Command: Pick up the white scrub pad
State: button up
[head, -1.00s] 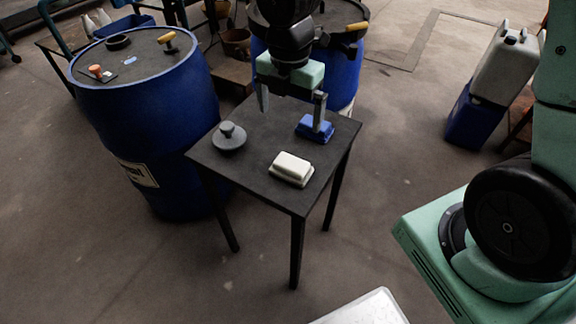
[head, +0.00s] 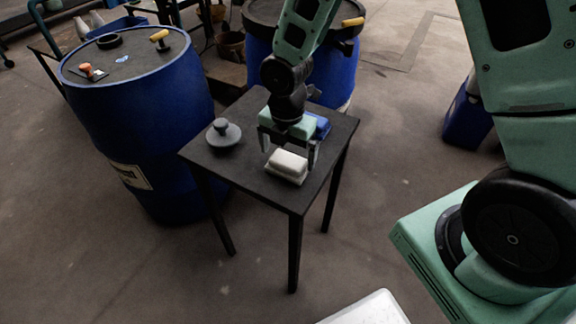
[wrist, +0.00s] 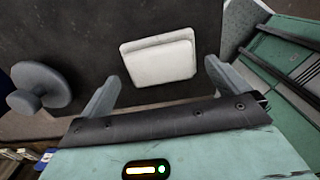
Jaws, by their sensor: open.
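The white scrub pad (head: 287,165) lies flat near the front of the small dark table (head: 255,180). It also shows in the wrist view (wrist: 160,60), just beyond my fingertips. My gripper (head: 289,152) is open and empty, pointing down at the pad, with one finger toward each side of it. In the wrist view the fingers (wrist: 158,88) are spread wider than the pad, and the pad is clear of both. I cannot tell the exact height of the fingertips above the table.
A grey knobbed lid (head: 223,134) sits on the table's left side. A blue pad (head: 320,124) lies behind my gripper, partly hidden. A blue barrel (head: 145,120) stands close to the table's left edge, and another blue barrel (head: 345,75) stands behind.

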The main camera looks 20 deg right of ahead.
aim_at(288, 159)
notch_tip(288, 159, down, 3)
jog(key=shift+d+f, duration=0.1)
jog(key=shift+f, duration=0.1)
jog(key=c, duration=0.7)
jog(key=shift+r, duration=0.1)
notch_tip(288, 159, up, 10)
jog(key=shift+p, duration=0.85)
